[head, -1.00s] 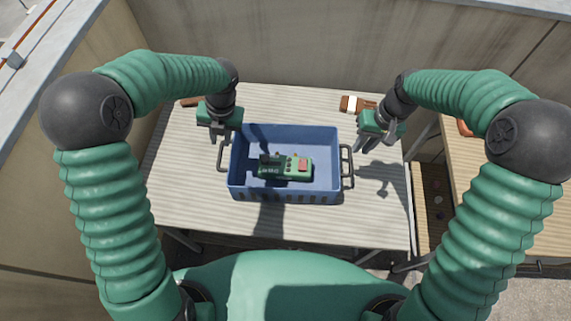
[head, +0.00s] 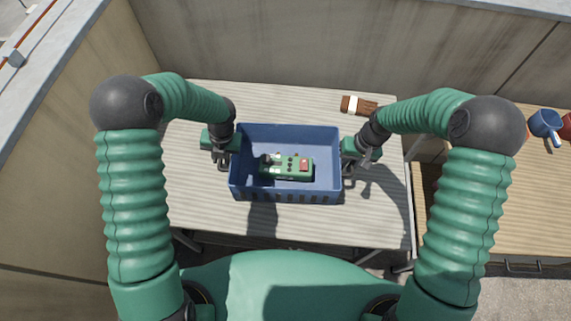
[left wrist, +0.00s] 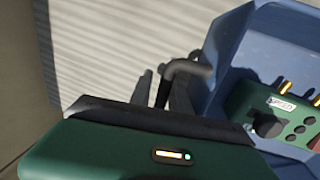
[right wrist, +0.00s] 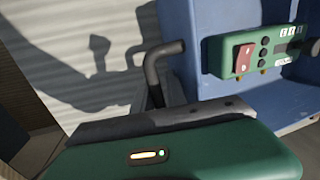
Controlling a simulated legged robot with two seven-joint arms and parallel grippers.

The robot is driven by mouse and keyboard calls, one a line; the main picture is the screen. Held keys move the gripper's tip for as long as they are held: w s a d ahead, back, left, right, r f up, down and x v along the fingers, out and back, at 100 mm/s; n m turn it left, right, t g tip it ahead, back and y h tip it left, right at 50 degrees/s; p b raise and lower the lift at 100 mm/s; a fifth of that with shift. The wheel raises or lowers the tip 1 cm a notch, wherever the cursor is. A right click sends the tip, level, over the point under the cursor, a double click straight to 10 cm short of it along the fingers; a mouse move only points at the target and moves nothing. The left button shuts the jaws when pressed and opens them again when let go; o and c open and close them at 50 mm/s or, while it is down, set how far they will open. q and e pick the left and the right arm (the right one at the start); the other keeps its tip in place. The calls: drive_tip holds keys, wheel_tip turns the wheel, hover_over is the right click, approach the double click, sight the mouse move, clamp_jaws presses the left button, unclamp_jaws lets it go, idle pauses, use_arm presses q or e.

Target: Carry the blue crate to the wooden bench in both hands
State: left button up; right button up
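The blue crate (head: 287,196) sits on the pale slatted table, with a green control box (head: 287,165) with a red switch inside. My left gripper (head: 222,162) is at the crate's left handle. In the left wrist view its fingers stand either side of the dark handle (left wrist: 185,68), with a gap showing. My right gripper (head: 351,170) is at the right handle. In the right wrist view its fingers also straddle the handle (right wrist: 160,52), apart. The grippers mostly hide both handles in the head view. The wooden bench (head: 485,210) stands at the right.
The pale table (head: 215,215) has bare room around the crate. A brown and white object (head: 359,105) lies behind it. A blue mug-like vessel (head: 544,124) and a red item (head: 567,126) stand on the bench's far right. Walls close off the back and left.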

use_arm(q)
clamp_jaws()
use_arm(e)
clamp_jaws()
use_arm(q)
drive_tip(key=shift+w+r, duration=0.1)
idle(0.8)
